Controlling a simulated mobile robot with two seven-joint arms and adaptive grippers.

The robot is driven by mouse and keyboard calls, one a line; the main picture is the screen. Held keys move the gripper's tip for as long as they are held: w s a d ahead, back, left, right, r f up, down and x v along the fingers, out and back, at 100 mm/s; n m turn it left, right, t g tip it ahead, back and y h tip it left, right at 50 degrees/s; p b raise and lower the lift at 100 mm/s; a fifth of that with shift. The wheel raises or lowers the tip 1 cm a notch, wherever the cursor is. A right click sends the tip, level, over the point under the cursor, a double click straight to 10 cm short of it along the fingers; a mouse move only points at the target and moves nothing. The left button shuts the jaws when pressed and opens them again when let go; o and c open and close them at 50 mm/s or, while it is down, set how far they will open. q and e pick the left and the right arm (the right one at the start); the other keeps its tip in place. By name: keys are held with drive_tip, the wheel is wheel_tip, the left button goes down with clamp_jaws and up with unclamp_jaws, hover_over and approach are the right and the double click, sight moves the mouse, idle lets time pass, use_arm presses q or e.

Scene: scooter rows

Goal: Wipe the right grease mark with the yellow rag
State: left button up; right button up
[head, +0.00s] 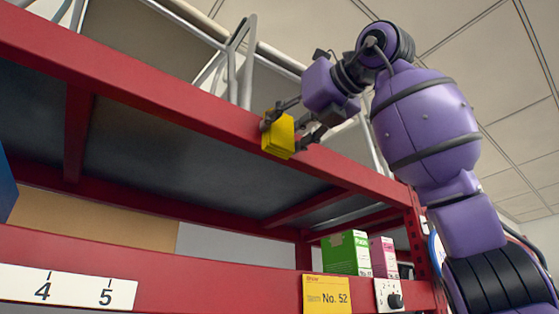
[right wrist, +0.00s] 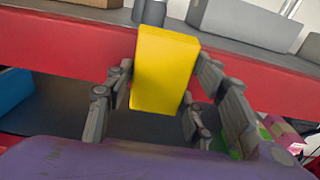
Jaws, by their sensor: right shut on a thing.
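My right gripper (head: 288,128) is shut on the yellow rag (head: 278,134), which looks like a folded block. It holds the rag at the front of the upper red beam (head: 190,90). In the right wrist view the rag (right wrist: 166,70) sits between the fingers (right wrist: 165,105) and covers part of the red beam (right wrist: 60,47). I cannot tell whether the rag touches the beam. No grease mark can be made out in either view; the rag or gripper may hide it. My left gripper is not in view.
Below, a green box (head: 346,253) and a pink box (head: 383,257) stand on the lower shelf. The lower beam bears a yellow No. 52 card (head: 327,294), a dial (head: 389,296) and a numbered white strip (head: 66,288). A wire divider (head: 240,65) stands above.

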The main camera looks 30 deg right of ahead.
sight(258, 129)
drive_tip(key=shift+a, duration=2.1)
drive_tip(key=shift+s+d, duration=0.15)
drive_tip(key=shift+s, duration=1.35)
drive_tip(key=shift+s+d, duration=0.1)
drive_tip(key=shift+s, duration=1.35)
drive_tip(key=shift+s, duration=0.1)
drive_tip(key=s, duration=0.3)
drive_tip(key=shift+d, duration=0.15)
drive_tip(key=shift+w, duration=0.2)
drive_tip(key=shift+s, duration=0.1)
